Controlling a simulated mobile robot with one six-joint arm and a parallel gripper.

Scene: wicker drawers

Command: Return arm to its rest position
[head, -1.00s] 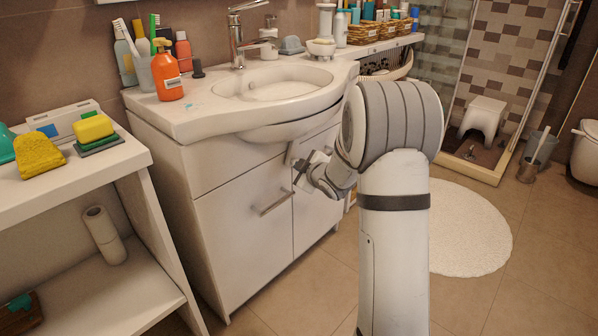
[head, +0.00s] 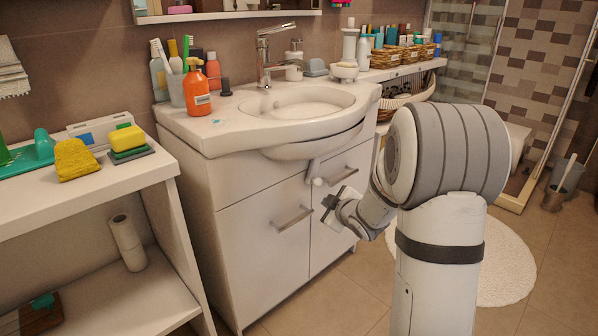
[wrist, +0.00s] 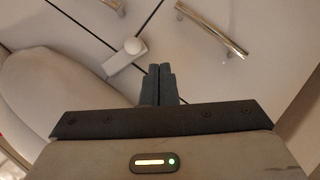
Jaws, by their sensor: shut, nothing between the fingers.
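My gripper (head: 333,203) is in front of the white sink cabinet (head: 248,215), close to its doors at handle height. In the wrist view my gripper (wrist: 158,70) has its two dark fingers together, with nothing between them. My arm is folded, with its bulky grey-banded joint above the white column. In the wrist view the cabinet doors fill the background, with a metal handle (wrist: 212,30) at the upper right and a small white round-headed fitting (wrist: 128,54) just left of the fingertips.
A white shelf (head: 95,195) with sponges and a paper roll stands at the left. The sink (head: 300,105) and an orange bottle (head: 198,92) are on the cabinet top. Wicker baskets (head: 385,58) stand at the back. A round white rug (head: 510,265) lies at the right.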

